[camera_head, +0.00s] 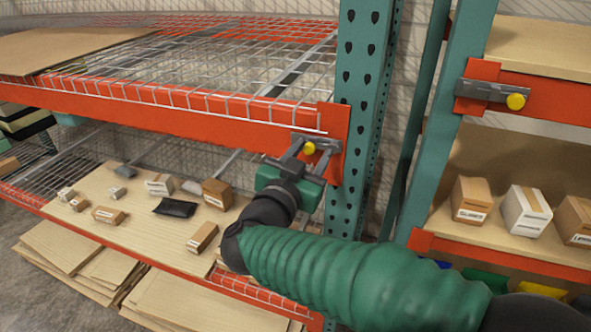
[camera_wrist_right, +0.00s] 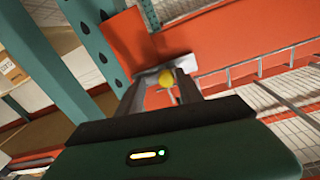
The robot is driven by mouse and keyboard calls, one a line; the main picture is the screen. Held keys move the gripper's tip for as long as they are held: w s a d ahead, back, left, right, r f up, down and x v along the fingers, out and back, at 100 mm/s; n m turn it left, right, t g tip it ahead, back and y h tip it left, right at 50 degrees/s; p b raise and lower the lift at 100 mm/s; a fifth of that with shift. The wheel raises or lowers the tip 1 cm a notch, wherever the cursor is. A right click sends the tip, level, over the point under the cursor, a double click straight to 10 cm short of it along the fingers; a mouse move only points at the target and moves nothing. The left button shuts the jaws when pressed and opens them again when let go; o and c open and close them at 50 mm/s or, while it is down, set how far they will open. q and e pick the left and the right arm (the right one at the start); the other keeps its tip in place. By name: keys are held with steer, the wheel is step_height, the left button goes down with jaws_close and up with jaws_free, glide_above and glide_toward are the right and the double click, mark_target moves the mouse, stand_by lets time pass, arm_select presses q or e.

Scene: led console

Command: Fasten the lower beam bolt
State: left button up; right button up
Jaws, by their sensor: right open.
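The yellow bolt (camera_head: 309,148) sits on a grey plate at the right end of the orange beam (camera_head: 200,122), where the beam meets the green post (camera_head: 362,70). My right gripper (camera_head: 307,150) reaches up to it from below, with its fingers open on either side of the bolt. In the right wrist view the yellow bolt (camera_wrist_right: 166,78) shows between the ends of the two fingers (camera_wrist_right: 160,88). I cannot tell whether the fingers touch it. My left gripper is not in view.
A second yellow bolt (camera_head: 516,101) is on the upper beam of the right rack. A lower shelf (camera_head: 130,235) holds several small boxes and a dark packet. A wire deck (camera_head: 220,75) lies behind the beam. More boxes (camera_head: 527,210) stand on the right rack.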

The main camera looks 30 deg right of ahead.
steer(key=w+b+v, duration=0.1)
steer(key=b+v, duration=0.5)
steer(key=v, duration=1.1)
steer(key=w+a+f+n+t+y+b, duration=0.5)
steer(key=w+f+n+t+y, duration=0.3)
steer(key=w+f, duration=0.4)
step_height(320, 180, down, 13)
steer(key=w+a+n+g+y+b, duration=0.2)
steer(key=w+n+g+y, duration=0.15)
steer(key=y, duration=0.25)
steer(key=s+d+f+n+g+y+b, duration=0.1)
steer(key=s+d+f+g, duration=0.15)
steer(key=f, duration=0.45)
steer(key=s+d+f+g+b, duration=0.1)
steer(key=s+f+g, duration=0.25)
steer(key=f, duration=0.45)
steer(key=s+d+f+g, duration=0.3)
steer(key=s+f, duration=0.3)
steer(key=s, duration=0.1)
steer(key=s+d+f+g+b, duration=0.1)
steer(key=s+d+f+g, duration=0.2)
steer(key=s+f, duration=0.3)
steer(key=shift+s+f+g+h+b, duration=0.15)
steer(key=shift+s+g+h+b, duration=0.2)
steer(key=shift+s, duration=0.75)
